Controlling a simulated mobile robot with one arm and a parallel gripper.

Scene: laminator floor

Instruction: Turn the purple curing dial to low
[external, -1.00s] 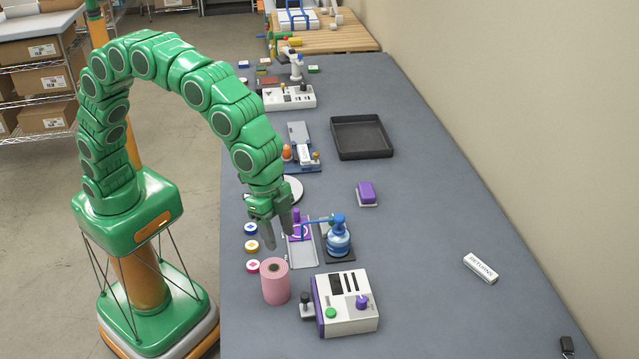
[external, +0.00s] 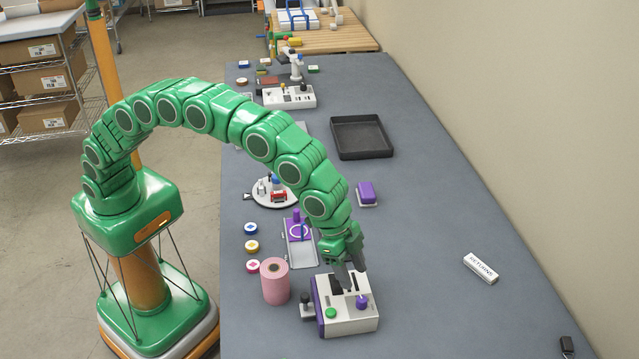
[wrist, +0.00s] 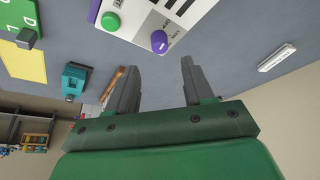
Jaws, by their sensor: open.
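The purple dial (external: 362,302) sits on the top right of a white machine box (external: 348,320) with a purple side, at the near end of the bench. My gripper (external: 354,284) is open and empty, pointing down above this box, close behind the dial. In the wrist view the purple dial (wrist: 159,41) lies just beyond the gap between the fingertips (wrist: 160,66).
A green button (external: 330,313) and a dark side lever (external: 306,306) belong to the same box. A pink roll (external: 274,282) stands to its left. A purple-and-grey tray fixture (external: 302,255) lies behind. The bench is clear to the right up to a white RETURNS block (external: 480,268).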

